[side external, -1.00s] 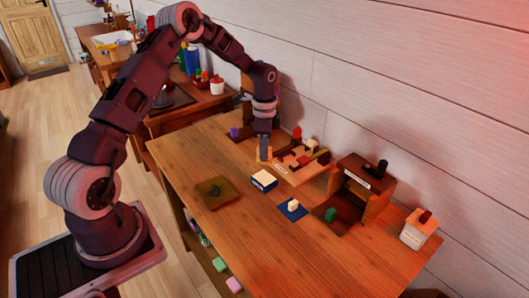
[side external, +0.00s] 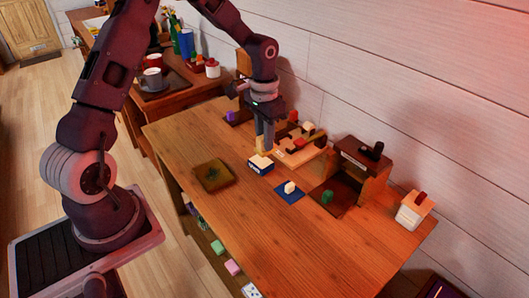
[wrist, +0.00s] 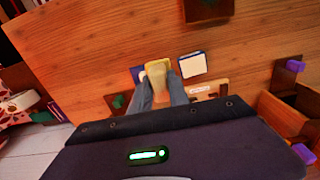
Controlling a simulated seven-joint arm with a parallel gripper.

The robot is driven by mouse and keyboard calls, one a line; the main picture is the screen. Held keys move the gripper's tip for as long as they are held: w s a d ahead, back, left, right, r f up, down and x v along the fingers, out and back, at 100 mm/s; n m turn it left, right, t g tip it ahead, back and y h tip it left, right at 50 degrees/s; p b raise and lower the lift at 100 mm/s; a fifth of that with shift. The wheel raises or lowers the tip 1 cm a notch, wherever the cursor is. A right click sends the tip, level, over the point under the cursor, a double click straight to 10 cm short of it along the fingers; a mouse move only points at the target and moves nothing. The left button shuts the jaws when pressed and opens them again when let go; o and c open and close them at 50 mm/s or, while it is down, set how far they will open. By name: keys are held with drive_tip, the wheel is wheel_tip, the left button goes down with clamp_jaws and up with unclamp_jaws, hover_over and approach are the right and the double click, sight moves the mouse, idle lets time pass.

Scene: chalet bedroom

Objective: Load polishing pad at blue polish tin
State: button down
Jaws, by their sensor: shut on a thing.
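My gripper (side external: 264,146) is shut on a tan-yellow block, which looks like the polishing pad (wrist: 159,72), and points down over the table. In the side view the pad's lower end appears just above or behind a small white-topped box with blue sides (side external: 260,167), which looks like the blue polish tin. I cannot tell whether they touch. In the wrist view the white-topped tin (wrist: 192,65) lies right of the pad. A blue mat (wrist: 137,73) with a white piece shows at the pad's left, partly hidden by the pad and fingers.
An olive tray (side external: 213,184) lies to the left on the wooden table (side external: 240,208). A wooden rack with small blocks (side external: 300,152) stands behind the tin. A dark wooden stand (side external: 362,170) and a white container (side external: 413,214) stand to the right. The front table area is clear.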

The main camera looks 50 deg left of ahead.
drive_tip(key=shift+m, duration=0.3)
drive_tip(key=shift+w+a+f, duration=0.8)
drive_tip(key=shift+a+f, duration=0.5)
drive_tip(key=shift+f, duration=0.5)
drive_tip(key=shift+w+a+f, duration=0.75)
drive_tip(key=shift+a+f, duration=0.55)
drive_tip(key=shift+f, duration=0.5)
drive_tip(key=shift+w+a+f, duration=0.8)
drive_tip(key=shift+a+f, duration=0.5)
drive_tip(key=shift+f, duration=0.5)
drive_tip(key=shift+f, duration=0.5)
wheel_tip(320, 180, up, 7)
